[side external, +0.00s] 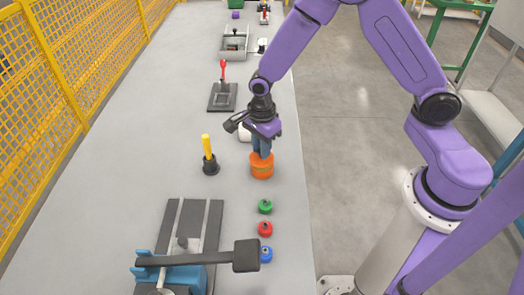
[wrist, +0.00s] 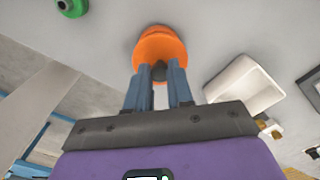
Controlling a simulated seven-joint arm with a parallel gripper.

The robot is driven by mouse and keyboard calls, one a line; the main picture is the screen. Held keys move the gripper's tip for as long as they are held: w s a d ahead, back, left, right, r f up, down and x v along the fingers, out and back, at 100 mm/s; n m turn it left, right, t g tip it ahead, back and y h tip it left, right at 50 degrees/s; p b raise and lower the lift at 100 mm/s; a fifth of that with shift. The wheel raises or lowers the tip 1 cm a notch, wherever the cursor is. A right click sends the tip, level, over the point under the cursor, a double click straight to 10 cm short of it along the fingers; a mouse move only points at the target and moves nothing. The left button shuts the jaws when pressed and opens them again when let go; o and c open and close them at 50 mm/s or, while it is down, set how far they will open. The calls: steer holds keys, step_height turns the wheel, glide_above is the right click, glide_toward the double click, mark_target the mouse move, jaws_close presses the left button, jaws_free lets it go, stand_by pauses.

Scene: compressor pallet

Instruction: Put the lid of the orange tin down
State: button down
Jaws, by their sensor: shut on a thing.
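The orange tin (side external: 262,171) stands on the grey table below my gripper (side external: 262,152). Its orange lid (wrist: 160,50) has a dark knob (wrist: 158,72), which sits between my two blue fingers in the wrist view. My gripper (wrist: 158,78) is shut on this knob and points down. The lid is directly over the tin, and part of the tin (wrist: 155,29) shows behind it in the wrist view. I cannot tell whether the lid touches the tin's rim or hangs just above it.
A white open box (wrist: 243,87) is close beside my gripper. A yellow rod in a black base (side external: 210,158) stands to the left. Green (side external: 265,207), red (side external: 265,229) and blue (side external: 265,254) pieces lie nearer the camera, beside a blue-and-grey fixture (side external: 185,272).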

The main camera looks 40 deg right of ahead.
steer(key=shift+s+f, duration=0.1)
steer(key=shift+f, duration=0.85)
steer(key=shift+f, duration=0.2)
steer(key=c, duration=1)
jaws_free()
step_height(320, 180, up, 17)
steer(key=s+d+r+n, duration=0.1)
steer(key=s+d+n, duration=0.1)
steer(key=s+n, duration=1)
steer(key=s+d+r+n, duration=0.1)
steer(key=s+d+n, duration=0.2)
steer(key=s+n, duration=0.9)
steer(key=n, duration=0.5)
steer(key=shift+s+d+r, duration=0.25)
steer(key=shift+s+d, duration=0.05)
steer(key=shift+o, duration=0.3)
steer(key=shift+s+d+n, duration=0.2)
steer(key=shift+s+n, duration=0.2)
steer(key=shift+n, duration=0.4)
